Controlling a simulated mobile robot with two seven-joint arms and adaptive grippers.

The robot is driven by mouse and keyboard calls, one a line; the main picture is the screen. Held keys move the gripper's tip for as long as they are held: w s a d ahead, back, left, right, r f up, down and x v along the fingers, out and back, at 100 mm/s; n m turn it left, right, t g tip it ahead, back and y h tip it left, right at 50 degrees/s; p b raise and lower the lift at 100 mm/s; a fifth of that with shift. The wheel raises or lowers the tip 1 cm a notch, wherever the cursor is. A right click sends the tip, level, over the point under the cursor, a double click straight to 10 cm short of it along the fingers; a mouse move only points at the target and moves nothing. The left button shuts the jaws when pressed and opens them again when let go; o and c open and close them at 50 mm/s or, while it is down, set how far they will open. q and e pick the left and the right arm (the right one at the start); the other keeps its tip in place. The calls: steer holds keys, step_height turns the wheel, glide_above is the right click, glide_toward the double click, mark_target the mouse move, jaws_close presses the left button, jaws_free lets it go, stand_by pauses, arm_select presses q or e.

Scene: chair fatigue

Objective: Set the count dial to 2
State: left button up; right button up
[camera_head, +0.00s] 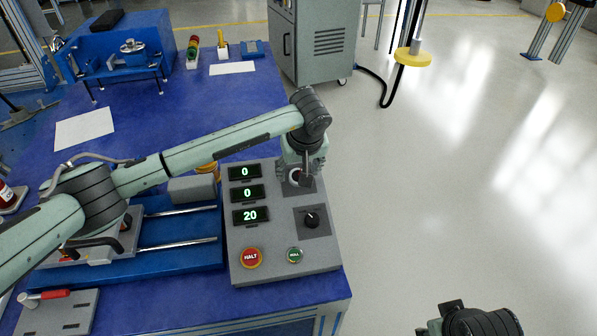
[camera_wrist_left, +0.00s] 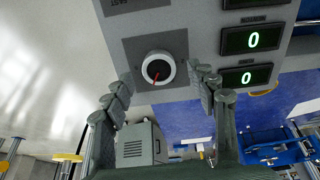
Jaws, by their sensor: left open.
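The grey control panel (camera_head: 282,268) stands at the table's right end. Its displays read 0, 0 and 20 from top to bottom. A pale round dial (camera_wrist_left: 157,68) with a red pointer sits on a dark plate; the pointer aims down and left in the left wrist view. In the head view this upper dial (camera_head: 297,177) is partly hidden by my left gripper (camera_head: 301,163). My left gripper, also in the wrist view (camera_wrist_left: 160,86), is open, with its fingers to either side of the dial and visible gaps. I cannot read the dial's label.
A black knob (camera_head: 312,220) sits below the upper dial, with a red HALT button (camera_head: 251,258) and a green button (camera_head: 295,255) near the panel's front. A blue rail fixture (camera_head: 180,258) lies left of the panel. Open floor is to the right.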

arm_select(q)
steer(key=shift+x, duration=0.95)
steer(key=shift+c, duration=0.6)
steer(key=c, duration=1)
steer(key=shift+c, duration=0.2)
